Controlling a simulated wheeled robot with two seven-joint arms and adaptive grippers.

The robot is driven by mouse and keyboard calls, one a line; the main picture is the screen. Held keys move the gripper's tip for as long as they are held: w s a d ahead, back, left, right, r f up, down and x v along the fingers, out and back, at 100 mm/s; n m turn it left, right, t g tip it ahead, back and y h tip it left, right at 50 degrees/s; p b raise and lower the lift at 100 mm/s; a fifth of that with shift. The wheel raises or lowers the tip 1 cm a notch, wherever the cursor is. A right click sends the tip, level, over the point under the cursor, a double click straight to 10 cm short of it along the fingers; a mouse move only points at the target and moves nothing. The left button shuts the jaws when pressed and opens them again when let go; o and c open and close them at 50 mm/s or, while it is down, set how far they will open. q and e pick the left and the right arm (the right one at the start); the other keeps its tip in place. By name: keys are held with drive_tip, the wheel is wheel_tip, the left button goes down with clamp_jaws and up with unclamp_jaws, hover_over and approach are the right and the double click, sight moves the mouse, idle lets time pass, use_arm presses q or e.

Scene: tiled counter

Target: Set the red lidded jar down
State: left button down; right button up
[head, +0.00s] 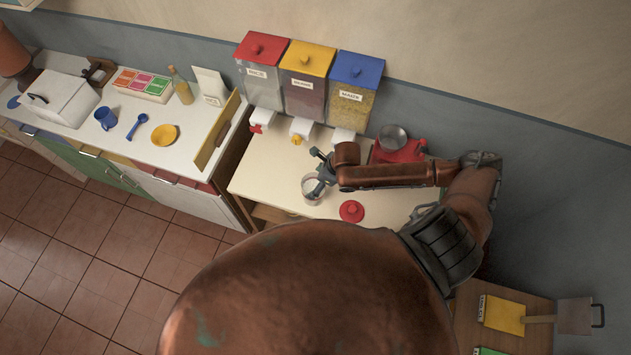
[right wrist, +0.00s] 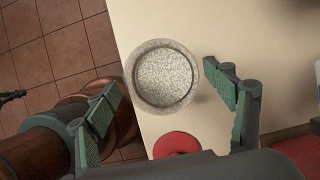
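The jar (head: 310,191) stands upright and uncovered on the pale counter top. In the right wrist view the jar (right wrist: 165,78) shows from above, full of pale speckled grains. Its red lid (head: 351,211) lies apart on the counter, and the lid also shows in the right wrist view (right wrist: 177,144). My right gripper (head: 321,172) is at the jar. In the right wrist view its fingers (right wrist: 170,98) are spread wide, with a gap between each finger and the jar.
Dispensers with red (head: 262,48), yellow (head: 308,58) and blue (head: 356,68) lids stand along the back. A red scale (head: 400,152) with a metal bowl (head: 393,137) is at the back right. Left of a wooden divider (head: 217,130), a yellow bowl (head: 164,134) and blue mug (head: 105,117) stand.

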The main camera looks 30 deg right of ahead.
drive_tip(key=shift+o, duration=0.3)
drive_tip(key=b+v, duration=0.1)
drive_tip(key=v, duration=1.1)
drive_tip(key=shift+w, duration=0.1)
idle(0.9)
